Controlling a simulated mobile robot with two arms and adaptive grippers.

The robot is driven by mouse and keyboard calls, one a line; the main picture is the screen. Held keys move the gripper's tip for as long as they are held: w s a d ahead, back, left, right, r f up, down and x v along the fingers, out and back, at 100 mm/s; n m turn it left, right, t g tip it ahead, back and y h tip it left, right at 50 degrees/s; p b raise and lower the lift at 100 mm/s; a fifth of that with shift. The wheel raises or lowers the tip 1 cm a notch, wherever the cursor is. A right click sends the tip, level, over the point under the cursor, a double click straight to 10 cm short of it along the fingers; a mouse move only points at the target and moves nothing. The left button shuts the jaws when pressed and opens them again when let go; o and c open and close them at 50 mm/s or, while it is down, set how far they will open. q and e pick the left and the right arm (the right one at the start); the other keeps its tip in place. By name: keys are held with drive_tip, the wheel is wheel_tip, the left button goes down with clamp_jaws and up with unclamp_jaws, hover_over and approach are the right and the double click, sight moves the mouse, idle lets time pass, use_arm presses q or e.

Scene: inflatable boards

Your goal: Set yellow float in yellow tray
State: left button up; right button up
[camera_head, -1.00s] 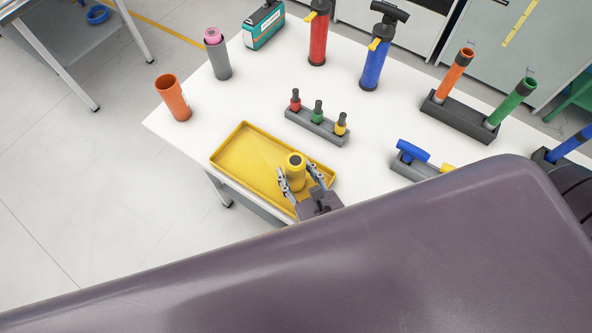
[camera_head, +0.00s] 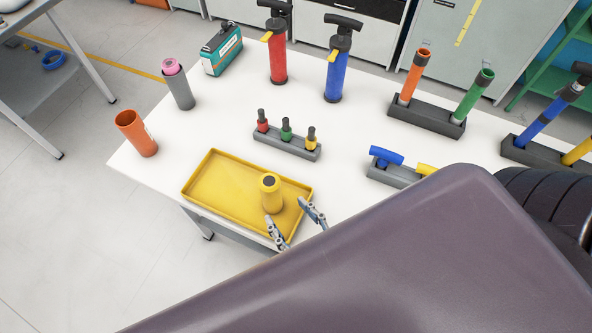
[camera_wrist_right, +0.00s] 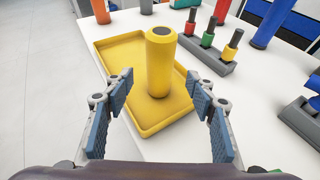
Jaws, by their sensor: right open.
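The yellow float (camera_head: 271,194) is a yellow cylinder with a dark round spot on its top. It stands upright in the yellow tray (camera_head: 215,188), toward the tray's right end. The right wrist view also shows the float (camera_wrist_right: 159,65) standing in the tray (camera_wrist_right: 120,55). My right gripper (camera_head: 296,224) is open and empty at the tray's near right edge. Its two fingers (camera_wrist_right: 160,118) are spread apart on the near side of the float, not touching it. My left gripper does not show.
A grey rack (camera_head: 287,146) with red, green and yellow pieces stands behind the tray. An orange cup (camera_head: 136,134) and a grey holder (camera_head: 179,88) are at the left. Red (camera_head: 277,58) and blue (camera_head: 337,75) pumps stand at the back.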

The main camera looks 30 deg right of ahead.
drive_tip(key=shift+b+v, duration=0.35)
drive_tip(key=shift+v, duration=1.05)
